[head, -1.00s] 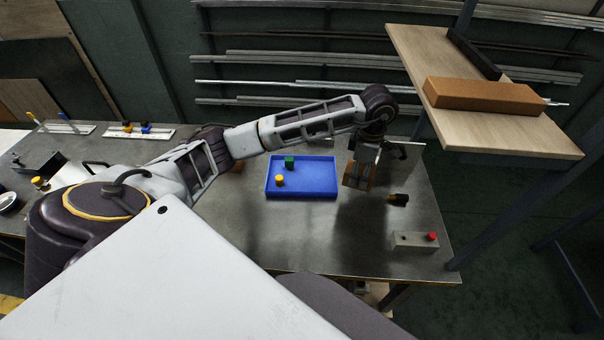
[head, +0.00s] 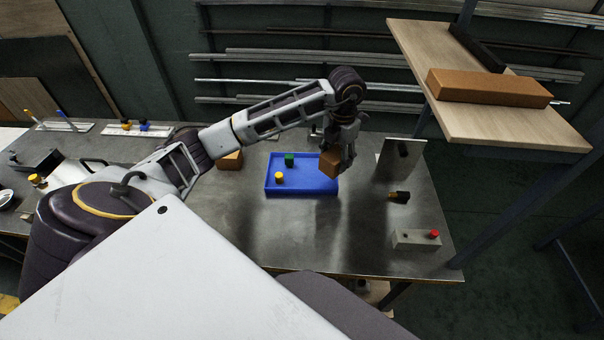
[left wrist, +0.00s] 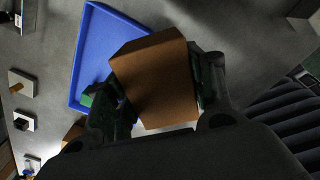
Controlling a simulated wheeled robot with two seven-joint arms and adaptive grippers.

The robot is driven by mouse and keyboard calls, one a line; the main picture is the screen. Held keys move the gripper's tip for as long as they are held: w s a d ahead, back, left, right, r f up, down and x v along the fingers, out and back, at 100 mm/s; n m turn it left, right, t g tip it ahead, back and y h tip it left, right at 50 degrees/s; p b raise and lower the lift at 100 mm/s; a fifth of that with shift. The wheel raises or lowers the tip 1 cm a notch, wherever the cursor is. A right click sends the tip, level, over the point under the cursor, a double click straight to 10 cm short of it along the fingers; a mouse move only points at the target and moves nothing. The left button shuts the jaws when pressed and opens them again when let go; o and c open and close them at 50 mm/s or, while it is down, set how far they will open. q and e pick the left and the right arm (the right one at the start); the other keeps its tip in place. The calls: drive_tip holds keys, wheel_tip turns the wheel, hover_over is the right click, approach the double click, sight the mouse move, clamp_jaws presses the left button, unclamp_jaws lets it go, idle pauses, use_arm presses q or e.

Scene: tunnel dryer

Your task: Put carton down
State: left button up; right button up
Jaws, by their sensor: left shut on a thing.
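My left gripper (head: 338,152) is shut on a brown carton (head: 329,165) and holds it at the right edge of the blue tray (head: 269,193) in the head view. In the left wrist view the carton (left wrist: 152,80) sits between the two fingers (left wrist: 155,95) and hides part of the blue tray (left wrist: 88,50). I cannot tell how high the carton is above the table. A green block (head: 289,159) and a yellow cylinder (head: 279,178) are in the tray. My right gripper is not in view.
Another brown box (head: 230,160) stands left of the tray. On the right are an upright grey plate (head: 405,158), a small black part (head: 399,197) and a grey box with a red button (head: 416,239). A wooden shelf (head: 470,118) overhangs at right. The table's front middle is clear.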

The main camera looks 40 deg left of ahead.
use_arm(q)
drive_tip(key=a+n, duration=0.2)
drive_tip(key=n, duration=0.1)
drive_tip(key=a+n, duration=0.1)
drive_tip(key=shift+s+r+n, duration=0.2)
drive_tip(key=shift+s+n, duration=0.1)
drive_tip(key=shift+s+a+r+n+b, duration=0.2)
drive_tip(key=shift+a+n, duration=0.35)
drive_tip(key=shift+n, duration=0.4)
drive_tip(key=shift+s+a+r+n+b, duration=0.15)
drive_tip(key=shift+a+n, duration=0.35)
drive_tip(key=shift+n, duration=0.45)
drive_tip(key=shift+w+f, duration=0.1)
hover_over(318, 181)
drive_tip(key=shift+f, duration=3.1)
drive_tip(key=shift+f+p, duration=0.45)
drive_tip(key=shift+f, duration=1.45)
drive_tip(key=shift+f, duration=0.15)
drive_tip(key=o, duration=1.2)
